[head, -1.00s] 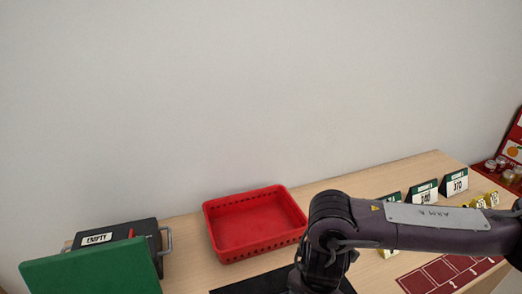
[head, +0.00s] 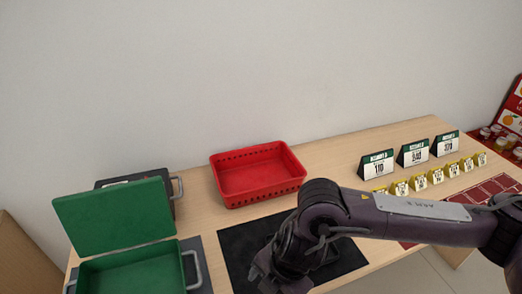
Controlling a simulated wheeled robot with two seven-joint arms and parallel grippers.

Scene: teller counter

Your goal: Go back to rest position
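My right arm comes in from the right in the head view and reaches across the front of the counter (head: 197,212). Its gripper (head: 272,286) hangs low over the black mat (head: 238,243), at the bottom edge of the view. Its fingertips are largely cut off, so I cannot tell whether it is open or shut. My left arm and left gripper are not in view.
A red basket (head: 257,177) stands empty at the back. A green box (head: 135,270) with its lid raised is at front left, a dark box (head: 178,187) behind it. Numbered signs (head: 413,153) and small yellow tags (head: 420,182) line the right, by a red mat (head: 492,190).

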